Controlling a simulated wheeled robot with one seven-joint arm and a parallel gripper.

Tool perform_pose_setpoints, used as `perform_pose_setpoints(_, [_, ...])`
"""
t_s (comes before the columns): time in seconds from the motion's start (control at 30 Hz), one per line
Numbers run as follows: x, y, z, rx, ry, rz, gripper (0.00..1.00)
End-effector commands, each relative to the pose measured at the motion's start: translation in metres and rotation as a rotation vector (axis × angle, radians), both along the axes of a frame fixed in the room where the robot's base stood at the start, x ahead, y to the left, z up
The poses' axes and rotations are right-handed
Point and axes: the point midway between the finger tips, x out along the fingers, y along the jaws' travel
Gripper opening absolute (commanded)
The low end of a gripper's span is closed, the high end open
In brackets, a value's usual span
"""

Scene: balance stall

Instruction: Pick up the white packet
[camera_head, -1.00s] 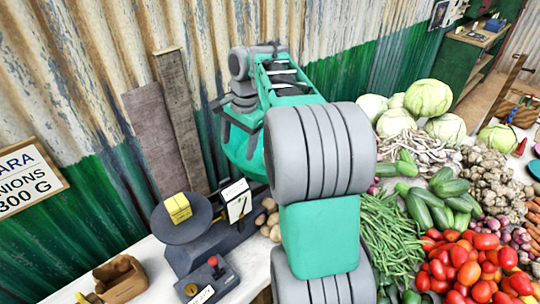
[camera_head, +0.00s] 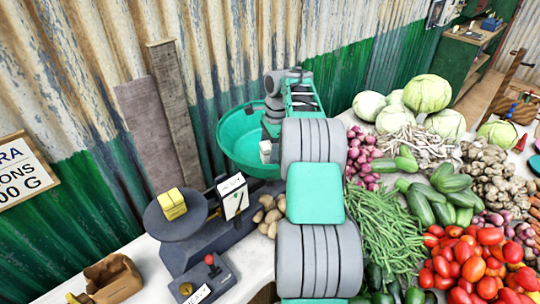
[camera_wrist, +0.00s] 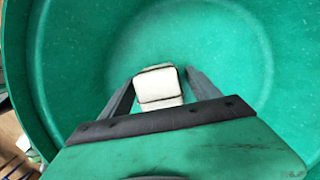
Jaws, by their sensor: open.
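The white packet (camera_wrist: 158,88) lies in the green bowl (camera_wrist: 285,45) in the wrist view. My gripper (camera_wrist: 160,76) is open, with one dark finger on each side of the packet. Small gaps seem to show between packet and fingers; I cannot tell whether either touches. In the head view the green bowl (camera_head: 232,140) is the pan at the back of the scale. A small white patch, apparently the packet (camera_head: 265,148), shows in it beside my arm. My fingers are hidden there.
The scale's dark front plate (camera_head: 168,228) holds yellow blocks (camera_head: 172,204). A control box with a red knob (camera_head: 209,259) stands in front. Potatoes (camera_head: 268,215) lie by the scale. Beans (camera_head: 385,225), tomatoes (camera_head: 470,265) and cabbages (camera_head: 428,93) fill the right. A corrugated wall stands behind.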

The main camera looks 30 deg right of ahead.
Motion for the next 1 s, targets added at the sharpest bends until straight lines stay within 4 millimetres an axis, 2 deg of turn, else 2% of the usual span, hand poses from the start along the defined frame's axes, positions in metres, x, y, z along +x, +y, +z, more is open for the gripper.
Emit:
perform_pose_setpoints(0.07, [-0.0001, 0.0000, 0.0005, 0.000, 0.001, 0.000, 0.71])
perform_pose_setpoints(0.9, [-0.0001, 0.0003, 0.0003, 0.000, 0.001, 0.000, 0.02])
perform_pose_setpoints(1.0, [-0.0001, 0.0003, 0.0003, 0.000, 0.001, 0.000, 0.00])
